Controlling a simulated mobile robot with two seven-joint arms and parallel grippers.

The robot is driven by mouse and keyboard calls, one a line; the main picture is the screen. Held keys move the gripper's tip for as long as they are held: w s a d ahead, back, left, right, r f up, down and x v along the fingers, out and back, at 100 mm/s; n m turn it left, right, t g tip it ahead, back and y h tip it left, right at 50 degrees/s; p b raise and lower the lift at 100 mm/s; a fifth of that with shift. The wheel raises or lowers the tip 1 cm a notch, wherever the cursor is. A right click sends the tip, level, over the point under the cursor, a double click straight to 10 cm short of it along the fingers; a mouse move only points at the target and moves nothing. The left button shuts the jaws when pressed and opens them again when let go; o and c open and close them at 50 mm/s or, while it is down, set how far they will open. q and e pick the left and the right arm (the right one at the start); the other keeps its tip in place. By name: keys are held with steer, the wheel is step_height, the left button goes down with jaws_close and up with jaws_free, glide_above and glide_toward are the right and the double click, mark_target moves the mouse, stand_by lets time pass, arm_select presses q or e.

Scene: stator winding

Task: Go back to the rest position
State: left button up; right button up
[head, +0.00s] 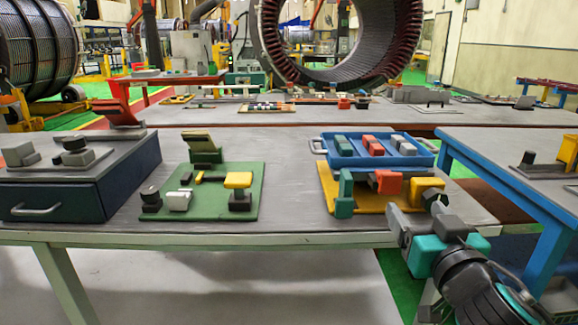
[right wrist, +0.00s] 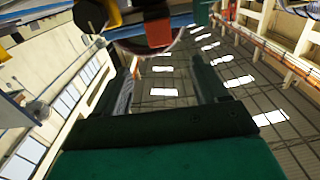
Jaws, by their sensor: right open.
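My right gripper (head: 418,214) is at the front right edge of the grey workbench (head: 290,205) in the head view, its arm coming in from the lower right. Its two fingers stand apart with nothing seen between them. It is in front of the yellow board (head: 328,187), close to the yellow block (head: 427,190) there; I cannot tell whether they touch. In the right wrist view the open fingers (right wrist: 163,85) point toward the ceiling, with a red-orange part (right wrist: 158,32) above them. My left gripper is not in view.
A blue tray (head: 420,159) with several blocks stands behind the yellow board. A green board (head: 215,207) with small parts lies left of the middle, beside a dark drawer box (head: 75,200). A blue-framed table (head: 500,170) stands at the right. The bench between the boards is clear.

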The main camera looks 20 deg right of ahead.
steer(key=s+a+f+n+g+y+p, duration=0.1)
steer(key=a+f+n+g+y+p, duration=0.1)
steer(key=f+p, duration=0.3)
steer(key=s+a+f+n+g+y+p, duration=0.1)
steer(key=a+f+g+y+p, duration=0.15)
steer(key=f, duration=0.45)
arm_select(q)
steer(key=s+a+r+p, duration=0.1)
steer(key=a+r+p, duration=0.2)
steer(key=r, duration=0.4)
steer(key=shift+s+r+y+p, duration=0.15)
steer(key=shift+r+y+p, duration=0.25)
steer(key=shift+p, duration=0.2)
arm_select(e)
steer(key=s+a+f+n+g+y, duration=0.2)
steer(key=s+a+f, duration=0.7)
steer(key=f, duration=0.2)
steer(key=shift+s+a+f, duration=0.15)
steer(key=shift+s+a, duration=0.05)
steer(key=shift+a, duration=0.05)
